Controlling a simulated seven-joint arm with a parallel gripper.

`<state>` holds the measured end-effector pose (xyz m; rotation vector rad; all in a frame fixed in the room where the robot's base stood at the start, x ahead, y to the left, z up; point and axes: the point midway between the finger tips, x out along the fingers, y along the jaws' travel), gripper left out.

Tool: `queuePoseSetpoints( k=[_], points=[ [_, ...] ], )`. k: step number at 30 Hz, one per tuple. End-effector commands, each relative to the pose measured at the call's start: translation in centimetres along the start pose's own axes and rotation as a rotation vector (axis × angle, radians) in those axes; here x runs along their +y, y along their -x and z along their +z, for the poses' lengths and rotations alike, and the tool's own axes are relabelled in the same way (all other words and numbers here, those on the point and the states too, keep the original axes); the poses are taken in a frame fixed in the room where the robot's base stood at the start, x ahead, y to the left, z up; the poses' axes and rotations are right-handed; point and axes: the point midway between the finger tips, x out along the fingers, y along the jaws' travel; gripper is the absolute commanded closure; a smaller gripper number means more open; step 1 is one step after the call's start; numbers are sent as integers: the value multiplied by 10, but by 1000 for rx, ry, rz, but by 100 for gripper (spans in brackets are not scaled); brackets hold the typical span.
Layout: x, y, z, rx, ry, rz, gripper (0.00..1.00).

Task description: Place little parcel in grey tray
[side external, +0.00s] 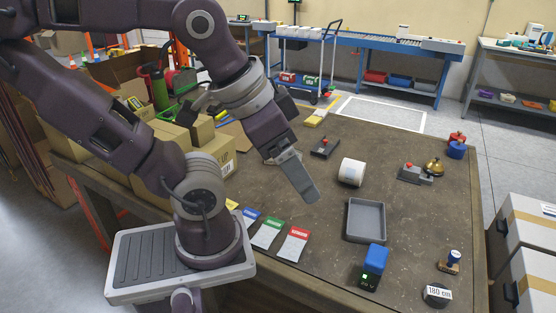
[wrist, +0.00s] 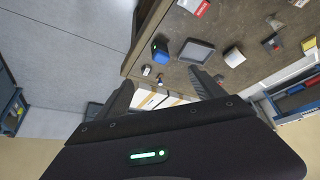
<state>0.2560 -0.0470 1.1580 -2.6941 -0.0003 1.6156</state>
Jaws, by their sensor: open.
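A small blue box (side external: 375,258), which looks like the little parcel, sits on a small black device with a green display (side external: 369,281) near the table's front edge. The blue box also shows in the wrist view (wrist: 160,50). The grey tray (side external: 365,220) lies flat and empty just behind the blue box. It also shows in the wrist view (wrist: 195,51). My gripper (side external: 304,190) is above the table, left of the tray and apart from it. In the wrist view my gripper (wrist: 161,80) has its fingers spread with nothing between them.
A white roll (side external: 351,172) stands behind the tray. Coloured cards (side external: 293,244) lie to its left. A stamp (side external: 450,262) and a 180 g weight (side external: 437,295) are at the right front, a brass bell (side external: 433,167) farther back. Cardboard boxes (side external: 205,140) crowd the left.

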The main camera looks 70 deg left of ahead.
Motion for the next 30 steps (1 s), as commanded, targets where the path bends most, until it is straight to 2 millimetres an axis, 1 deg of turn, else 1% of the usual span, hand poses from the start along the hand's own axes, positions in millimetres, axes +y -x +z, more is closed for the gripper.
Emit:
queuePoseSetpoints(
  k=[3,5,8,9,10,11,12,14,15,17,18,20,21,23,24,25,26,27,29,30],
  points=[
    [0,0,-1,1,0,0,22],
    [0,5,-4,3,0,0,22],
    [0,30,-18,9,0,0,22],
    [0,44,-26,10,0,0,22],
    [-4,48,-37,-2,32,5,22],
    [-12,48,-54,-16,90,12,22],
    [-24,48,-75,-27,161,20,22],
    [-47,47,-106,-35,265,26,22],
    [-66,45,-126,-38,338,24,22],
    [-102,42,-153,-37,449,12,22],
    [-131,38,-169,-34,523,-3,22],
    [-178,32,-187,-28,630,-35,22],
    [-211,28,-195,-22,693,-62,22],
    [-258,23,-201,-17,777,-108,22],
    [-286,20,-201,-15,823,-138,22],
    [-307,18,-201,-13,854,-162,22],
    [-327,16,-199,-12,881,-186,22],
    [-351,13,-195,-13,913,-217,22],
    [-384,10,-188,-15,954,-263,22],
    [-405,8,-182,-20,976,-293,22]
  ],
)
